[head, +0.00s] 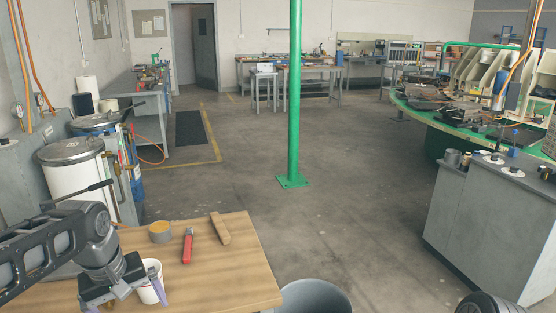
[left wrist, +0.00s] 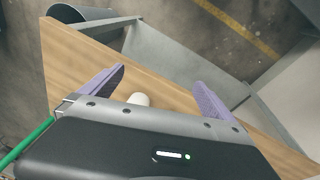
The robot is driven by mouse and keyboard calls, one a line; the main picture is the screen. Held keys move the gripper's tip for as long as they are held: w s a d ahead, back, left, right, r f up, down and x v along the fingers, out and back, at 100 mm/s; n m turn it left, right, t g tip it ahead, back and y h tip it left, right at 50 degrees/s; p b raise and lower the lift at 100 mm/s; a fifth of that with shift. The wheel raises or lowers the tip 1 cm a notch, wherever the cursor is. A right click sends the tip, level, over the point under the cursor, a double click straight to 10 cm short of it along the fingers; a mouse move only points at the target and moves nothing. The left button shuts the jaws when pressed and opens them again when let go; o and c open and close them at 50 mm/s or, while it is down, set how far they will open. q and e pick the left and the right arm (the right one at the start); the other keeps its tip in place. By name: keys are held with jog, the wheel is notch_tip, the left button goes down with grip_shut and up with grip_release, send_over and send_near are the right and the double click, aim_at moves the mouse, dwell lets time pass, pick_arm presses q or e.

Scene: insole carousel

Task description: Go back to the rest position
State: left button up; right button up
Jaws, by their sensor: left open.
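My left gripper (head: 128,297) hangs low over the near left part of the wooden table (head: 245,276). In the left wrist view its two purple fingers stand wide apart and the gripper (left wrist: 158,77) is open. A white cup (head: 148,291) stands on the table just beside one finger in the head view, partly hidden by it. A small white rounded thing (left wrist: 139,99) shows near the gripper's edge in the left wrist view; I cannot tell whether it is the cup. My right gripper is not in view.
A green pillar (head: 294,110) rises mid-room. A grey cabinet (head: 490,229) and green carousel (head: 425,117) are at right.

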pick_arm(q)
jog(key=w+d+f+m+t+h, duration=0.1)
jog(key=w+d+f+m+t, duration=0.2)
jog(key=w+d+f, duration=0.45)
jog(key=s+d+f+m+h, duration=0.15)
jog(key=d+f, duration=0.25)
jog(key=f, duration=0.4)
jog(key=s+d+f+m, duration=0.1)
jog(key=s+d+f, duration=0.1)
jog(key=d+f, duration=0.45)
jog(key=s+d+f+g, duration=0.2)
jog(key=s+f, duration=0.7)
jog(key=s, duration=0.2)
jog(key=s+d+f+g+h, duration=0.1)
jog(key=s+d+f+g, duration=0.1)
jog(key=s+f, duration=0.7)
jog(key=shift+s+d, duration=0.8)
jog(key=shift+s, duration=0.35)
jog(key=shift+n, duration=0.25)
